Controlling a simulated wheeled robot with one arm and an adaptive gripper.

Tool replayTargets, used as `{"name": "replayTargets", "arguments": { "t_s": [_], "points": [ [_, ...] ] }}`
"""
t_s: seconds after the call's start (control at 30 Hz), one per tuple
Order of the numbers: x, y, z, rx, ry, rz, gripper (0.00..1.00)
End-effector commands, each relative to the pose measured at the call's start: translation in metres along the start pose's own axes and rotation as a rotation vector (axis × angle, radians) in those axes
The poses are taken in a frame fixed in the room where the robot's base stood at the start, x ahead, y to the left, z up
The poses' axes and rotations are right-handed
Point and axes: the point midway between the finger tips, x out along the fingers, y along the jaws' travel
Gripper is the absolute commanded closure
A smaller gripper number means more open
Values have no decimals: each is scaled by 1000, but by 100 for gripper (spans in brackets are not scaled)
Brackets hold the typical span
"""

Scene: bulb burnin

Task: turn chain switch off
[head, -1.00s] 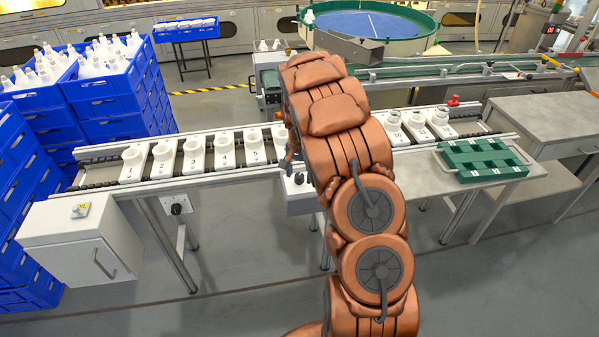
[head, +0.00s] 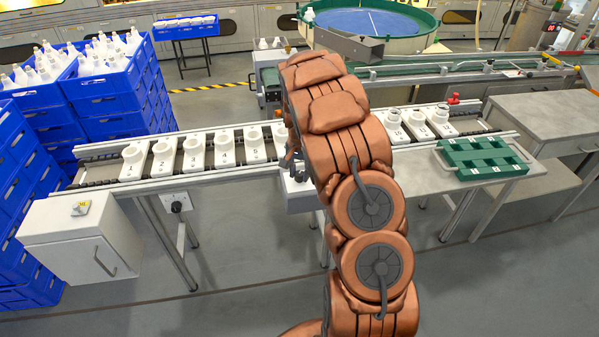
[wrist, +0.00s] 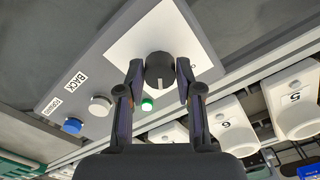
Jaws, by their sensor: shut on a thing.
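In the wrist view, a dark round knob (wrist: 160,71) stands on a white plate of a grey control box (wrist: 100,64). My gripper (wrist: 159,80) has one finger on each side of the knob and is shut on it. A green button or lamp (wrist: 147,104) is beside the fingers. White and blue buttons lie to the left near labels reading BACK and FORWARD. In the head view the control box (head: 300,203) hangs at the conveyor's front edge, and my arm hides part of it.
Numbered white holders (head: 225,148) line the conveyor. A second rotary switch (head: 177,207) is below its left part. A green tray (head: 484,160) is on the right table. Stacked blue crates (head: 108,95) stand at left.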

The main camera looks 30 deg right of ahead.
Motion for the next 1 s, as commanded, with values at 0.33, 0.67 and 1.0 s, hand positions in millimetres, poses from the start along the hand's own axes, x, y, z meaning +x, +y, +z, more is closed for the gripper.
{"name": "replayTargets", "arguments": {
  "t_s": [0.33, 0.67, 1.0],
  "points": [
    [4, -1, 0, -116, 1, -2, 100],
    [5, -1, 1, -400, -2, -2, 100],
    [3, -2, 0, -723, 3, -3, 100]
  ]
}}
